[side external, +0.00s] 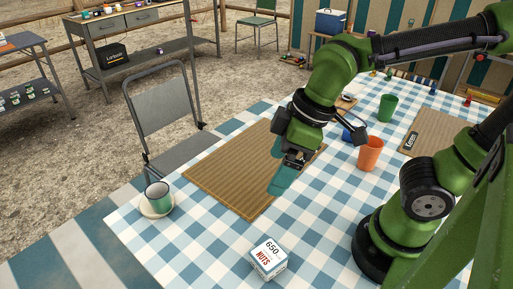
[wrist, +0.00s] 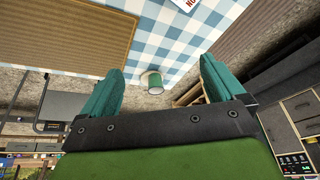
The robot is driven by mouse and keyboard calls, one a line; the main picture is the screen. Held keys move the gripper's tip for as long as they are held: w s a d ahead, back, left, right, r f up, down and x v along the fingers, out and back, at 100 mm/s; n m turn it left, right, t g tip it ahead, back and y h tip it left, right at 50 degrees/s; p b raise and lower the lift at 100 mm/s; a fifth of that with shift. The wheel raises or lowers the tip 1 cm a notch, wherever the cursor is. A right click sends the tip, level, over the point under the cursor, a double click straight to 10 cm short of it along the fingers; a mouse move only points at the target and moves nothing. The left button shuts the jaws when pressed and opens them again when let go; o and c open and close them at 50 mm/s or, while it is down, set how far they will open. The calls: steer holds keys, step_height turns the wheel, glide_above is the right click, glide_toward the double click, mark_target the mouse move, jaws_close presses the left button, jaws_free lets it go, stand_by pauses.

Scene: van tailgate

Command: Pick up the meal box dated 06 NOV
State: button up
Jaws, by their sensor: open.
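A small white and blue box (side external: 268,260) stands on the checked cloth near the front edge in the side view. It reads "650" and "NUTS"; I can make out no date on it. In the wrist view a corner of a white box (wrist: 186,4) with red lettering shows at the top edge. No box with a readable "06 NOV" shows. My gripper (side external: 281,180) is above the brown ribbed mat, behind the box and apart from it.
The brown mat (side external: 213,178) lies on the checked table. A green and white mug (side external: 157,195) stands on a saucer at the left edge. An orange cup (side external: 370,153) and a green cup (side external: 387,107) stand to the right. A grey chair (side external: 170,105) is beyond the table.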

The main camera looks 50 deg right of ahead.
steer(key=s+a+f+n+g, duration=0.15)
steer(key=a+n, duration=0.25)
steer(key=n, duration=0.4)
steer(key=n+g+h, duration=0.2)
steer(key=n+h, duration=0.1)
steer(key=n, duration=1.6)
glide_above(269, 254)
steer(key=f, duration=1.2)
steer(key=shift+s+f, duration=0.2)
steer(key=shift+f, duration=0.05)
steer(key=shift+w+f, duration=0.15)
steer(key=shift+f, duration=1.15)
steer(key=shift+w+f, duration=0.1)
steer(key=shift+f, duration=1.2)
steer(key=c, duration=1.1)
